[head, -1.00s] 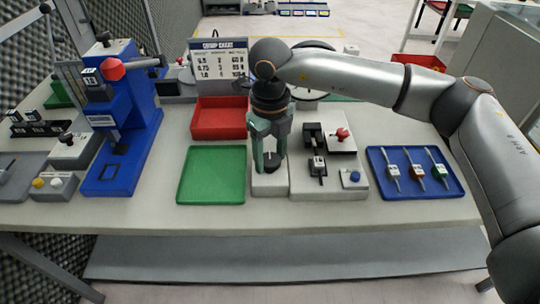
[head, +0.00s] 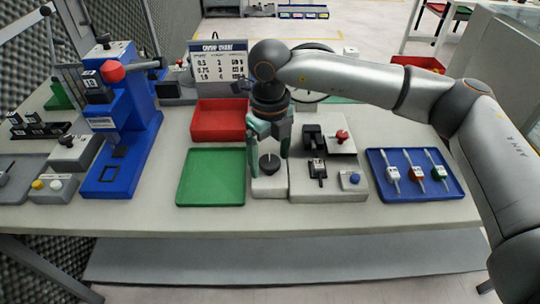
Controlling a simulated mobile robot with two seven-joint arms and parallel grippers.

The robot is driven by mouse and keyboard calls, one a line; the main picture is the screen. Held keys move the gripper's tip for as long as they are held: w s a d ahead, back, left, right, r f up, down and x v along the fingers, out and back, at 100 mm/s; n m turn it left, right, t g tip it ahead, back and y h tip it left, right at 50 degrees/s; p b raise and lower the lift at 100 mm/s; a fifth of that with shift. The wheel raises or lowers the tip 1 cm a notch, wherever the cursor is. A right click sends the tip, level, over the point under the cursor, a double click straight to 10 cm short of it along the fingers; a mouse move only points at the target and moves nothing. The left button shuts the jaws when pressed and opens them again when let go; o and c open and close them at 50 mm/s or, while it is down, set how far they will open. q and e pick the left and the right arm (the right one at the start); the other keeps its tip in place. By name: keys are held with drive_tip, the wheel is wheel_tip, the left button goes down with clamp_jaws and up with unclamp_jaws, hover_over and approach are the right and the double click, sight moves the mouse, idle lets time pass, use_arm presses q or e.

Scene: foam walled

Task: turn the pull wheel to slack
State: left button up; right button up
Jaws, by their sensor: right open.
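A dark round knob (head: 270,166) with a thin upright stem sits on a small pale block (head: 270,187) at the middle of the bench. My right gripper (head: 268,156) hangs over it, pointing down. Its green fingers are spread apart, one on each side of the knob, with visible gaps. A large thin black wheel rim (head: 322,46) shows behind my right arm, which hides much of it. I cannot tell for certain which of these is the pull wheel. My left gripper is not in view.
A green tray (head: 211,178) and a red bin (head: 220,122) stand left of the knob. A pale fixture (head: 328,190) with a red knob adjoins it on the right. Beyond is a blue tray (head: 416,184) with several tools. A blue press (head: 125,135) stands left; a chart stands behind.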

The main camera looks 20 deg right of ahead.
sight(270, 161)
wheel_tip(270, 161, up, 12)
drive_tip(key=shift+r, duration=0.2)
idle(0.4)
